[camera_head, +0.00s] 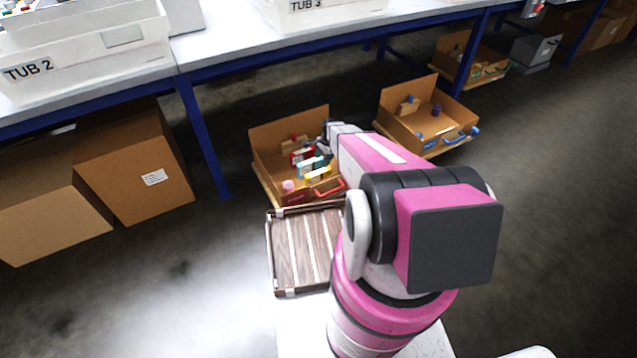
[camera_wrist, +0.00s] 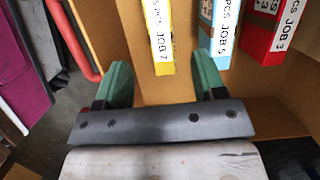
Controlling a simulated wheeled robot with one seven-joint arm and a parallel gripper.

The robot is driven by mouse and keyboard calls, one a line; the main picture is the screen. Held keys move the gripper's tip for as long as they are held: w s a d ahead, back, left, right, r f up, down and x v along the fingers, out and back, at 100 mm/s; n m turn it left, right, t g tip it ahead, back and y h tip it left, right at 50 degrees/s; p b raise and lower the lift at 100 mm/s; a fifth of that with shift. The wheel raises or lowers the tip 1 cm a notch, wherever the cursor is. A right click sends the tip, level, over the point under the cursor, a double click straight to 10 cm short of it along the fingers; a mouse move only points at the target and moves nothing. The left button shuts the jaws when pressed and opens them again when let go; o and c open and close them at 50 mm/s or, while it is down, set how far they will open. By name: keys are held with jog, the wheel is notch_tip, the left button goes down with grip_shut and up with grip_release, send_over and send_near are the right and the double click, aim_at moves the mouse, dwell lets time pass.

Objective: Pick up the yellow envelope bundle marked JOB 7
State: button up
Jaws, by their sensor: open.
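In the wrist view the yellow bundle (camera_wrist: 167,67) shows a white label reading JOB 7 and lies between the two fingers of my open gripper (camera_wrist: 164,85). I cannot tell whether either finger touches it. A blue bundle (camera_wrist: 225,62) is just right of the right finger, and a red bundle marked JOB 3 (camera_wrist: 262,50) is further right. In the head view the yellow bundle (camera_head: 317,174) is small, inside the cardboard box (camera_head: 262,147), with my arm reaching in from the right. My gripper is mostly hidden there.
The box has a red handle (camera_head: 330,189) near the left finger in the wrist view. A slatted tray (camera_head: 303,250) stands in front of the box. A second open box (camera_head: 385,97) is to the right. A blue-framed table (camera_head: 330,27) stands above and behind.

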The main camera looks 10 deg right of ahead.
aim_at(319, 172)
jog(key=shift+w+f, duration=0.1)
jog(key=shift+f, duration=0.75)
jog(key=x, duration=1)
jog(key=c, duration=1.1)
